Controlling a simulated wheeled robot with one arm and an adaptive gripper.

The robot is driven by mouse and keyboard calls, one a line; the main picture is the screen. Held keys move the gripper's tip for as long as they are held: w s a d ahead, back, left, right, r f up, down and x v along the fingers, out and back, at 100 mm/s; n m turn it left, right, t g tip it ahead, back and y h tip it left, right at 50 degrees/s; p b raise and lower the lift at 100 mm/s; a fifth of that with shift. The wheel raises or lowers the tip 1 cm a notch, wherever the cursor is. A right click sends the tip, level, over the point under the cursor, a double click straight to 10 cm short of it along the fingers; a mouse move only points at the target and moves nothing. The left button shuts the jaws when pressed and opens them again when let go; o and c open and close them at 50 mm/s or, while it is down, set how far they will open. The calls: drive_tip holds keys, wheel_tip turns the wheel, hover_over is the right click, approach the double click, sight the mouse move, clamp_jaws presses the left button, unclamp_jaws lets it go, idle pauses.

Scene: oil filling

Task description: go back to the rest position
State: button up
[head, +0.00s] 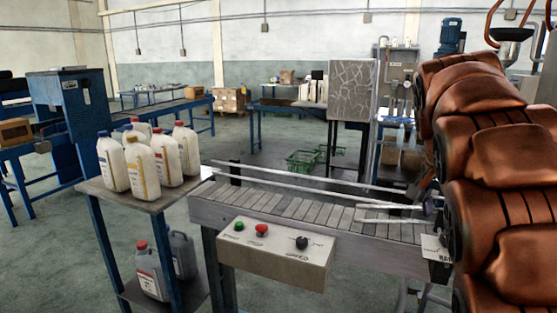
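My arm, with copper-brown padded covers, fills the right side of the head view. My gripper does not show clearly anywhere; the arm's own links hide that area.
A control box (275,253) with green, red and black knobs juts from the conveyor's front. Grey jugs (183,254) stand on the small table's lower shelf. A blue machine (70,110) is at the left. Green crates (302,162) lie behind the conveyor. Open floor lies behind the bottles.

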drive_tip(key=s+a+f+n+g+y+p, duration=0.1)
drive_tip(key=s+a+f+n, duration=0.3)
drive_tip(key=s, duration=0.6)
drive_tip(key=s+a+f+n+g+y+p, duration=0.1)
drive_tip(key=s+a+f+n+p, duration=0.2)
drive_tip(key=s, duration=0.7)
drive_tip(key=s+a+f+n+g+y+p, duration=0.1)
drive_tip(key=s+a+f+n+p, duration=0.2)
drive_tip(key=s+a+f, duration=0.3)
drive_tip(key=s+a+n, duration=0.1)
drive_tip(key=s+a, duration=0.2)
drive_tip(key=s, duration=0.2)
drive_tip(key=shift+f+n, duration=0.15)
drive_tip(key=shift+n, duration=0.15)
